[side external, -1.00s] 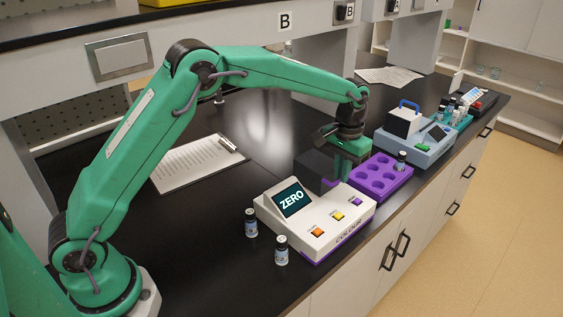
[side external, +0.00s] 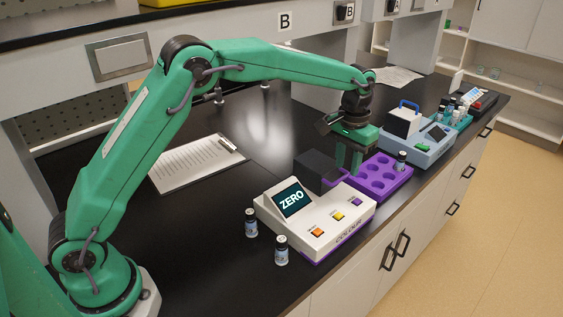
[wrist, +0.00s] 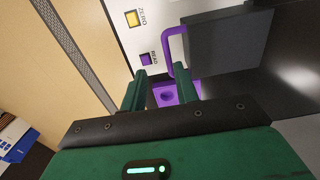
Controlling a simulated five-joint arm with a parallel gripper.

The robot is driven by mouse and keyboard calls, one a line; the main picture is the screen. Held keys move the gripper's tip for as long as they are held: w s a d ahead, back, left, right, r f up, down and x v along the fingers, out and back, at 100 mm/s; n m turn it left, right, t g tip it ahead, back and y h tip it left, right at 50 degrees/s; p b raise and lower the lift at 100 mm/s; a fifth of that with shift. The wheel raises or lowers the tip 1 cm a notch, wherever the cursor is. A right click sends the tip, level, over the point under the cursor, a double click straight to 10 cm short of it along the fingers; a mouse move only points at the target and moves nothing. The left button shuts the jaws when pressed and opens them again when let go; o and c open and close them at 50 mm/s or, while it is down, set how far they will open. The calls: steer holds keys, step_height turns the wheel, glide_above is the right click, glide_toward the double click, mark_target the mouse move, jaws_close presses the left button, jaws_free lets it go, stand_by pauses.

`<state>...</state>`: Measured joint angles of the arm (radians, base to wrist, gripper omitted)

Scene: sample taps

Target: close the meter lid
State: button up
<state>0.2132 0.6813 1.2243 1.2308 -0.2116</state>
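The meter is a white box (side external: 328,235) with a screen reading ZERO and a row of coloured buttons. Its dark lid (side external: 316,169) stands raised at the far end, with a purple handle (side external: 336,180) on its side toward my gripper. In the wrist view the lid (wrist: 232,42) is a dark block at the upper right and the handle (wrist: 164,48) a purple loop. My gripper (side external: 349,163) is just beyond the handle, its fingers pointing down. In the wrist view its two fingers (wrist: 160,92) are apart, with nothing held between them.
Two vials (side external: 251,222) (side external: 281,250) stand left of the meter. A clipboard (side external: 197,163) lies behind. A blue-grey instrument (side external: 415,142) is further right.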

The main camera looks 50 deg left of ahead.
step_height(320, 180, up, 5)
steer(key=shift+d+f, duration=0.1)
stand_by(0.3)
steer(key=shift+s, duration=0.1)
steer(key=s+a+r+t, duration=0.1)
steer(key=s+a+r, duration=0.35)
steer(key=s, duration=0.25)
steer(key=s+a+r+t, duration=0.25)
steer(key=s+r, duration=0.25)
steer(key=s, duration=0.3)
steer(key=s+a+f+t, duration=0.1)
steer(key=s+a+f, duration=0.1)
steer(key=s, duration=0.7)
steer(key=s+a+f+t, duration=0.1)
steer(key=s+a+f, duration=0.1)
steer(key=s, duration=0.7)
steer(key=shift+a+f, duration=0.25)
steer(key=shift+a, duration=0.35)
